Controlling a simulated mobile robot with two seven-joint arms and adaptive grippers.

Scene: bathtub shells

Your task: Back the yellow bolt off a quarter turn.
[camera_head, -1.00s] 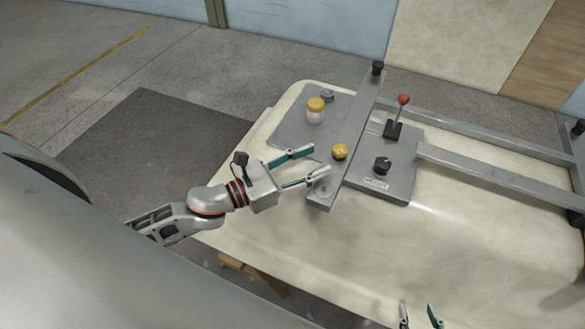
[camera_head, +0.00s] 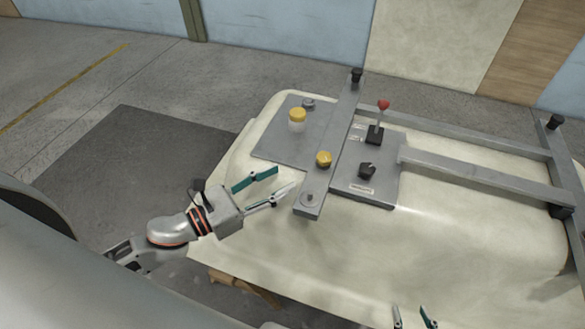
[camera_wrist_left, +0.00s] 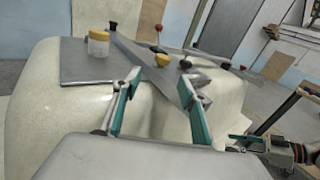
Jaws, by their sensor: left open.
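The yellow bolt (camera_head: 323,159) has a faceted yellow head and sits on the long grey bar (camera_head: 346,112) lying across the plates. It also shows in the left wrist view (camera_wrist_left: 162,60), beyond my fingers. My left gripper (camera_head: 285,178) is open and empty, to the left of and nearer than the bolt, with a clear gap between them. In the left wrist view its two green-padded fingers (camera_wrist_left: 161,82) are spread apart. My right gripper (camera_head: 411,309) shows only its spread fingertips at the bottom edge, far from the bolt.
A yellow-lidded jar (camera_head: 297,120) stands on the left grey plate (camera_head: 268,146). A black knob (camera_head: 367,170) and a red-tipped lever (camera_head: 378,122) are on the right plate. A grey frame (camera_head: 480,178) extends right. The pale shell's front surface (camera_head: 330,255) is clear.

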